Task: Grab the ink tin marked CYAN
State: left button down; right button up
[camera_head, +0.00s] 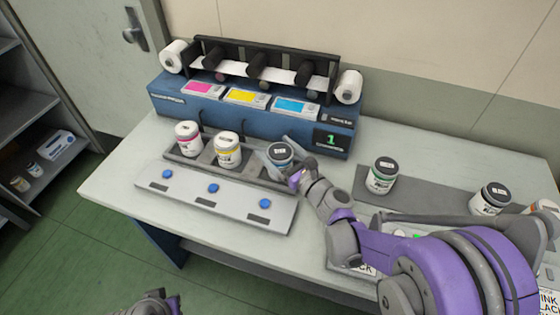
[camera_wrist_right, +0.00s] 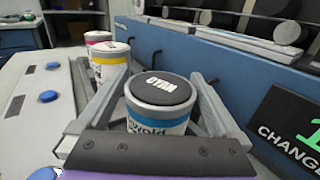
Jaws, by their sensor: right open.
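The ink tin marked CYAN (camera_wrist_right: 160,92) has a dark grey lid with white letters and a white body with a blue band. In the head view the tin (camera_head: 281,153) stands upright in the right-hand place of a dark tray (camera_head: 208,167). My right gripper (camera_head: 283,160) is at this tin. In the right wrist view its two grey fingers (camera_wrist_right: 160,75) are spread, one on each side of the tin; contact is not clear. The lower part of the tin is hidden by the gripper. A grey and purple part of my left arm (camera_head: 152,303) shows at the bottom edge; its jaws cannot be made out.
A white tin with a magenta band (camera_head: 188,137) and one with a yellow band (camera_head: 227,150) share the tray. A panel with blue buttons (camera_head: 213,188) lies in front. The blue rewinder (camera_head: 250,115) stands close behind. A green-banded tin (camera_head: 382,175) stands right on a grey mat.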

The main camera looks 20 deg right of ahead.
jog(key=shift+x, duration=0.9)
grip_shut()
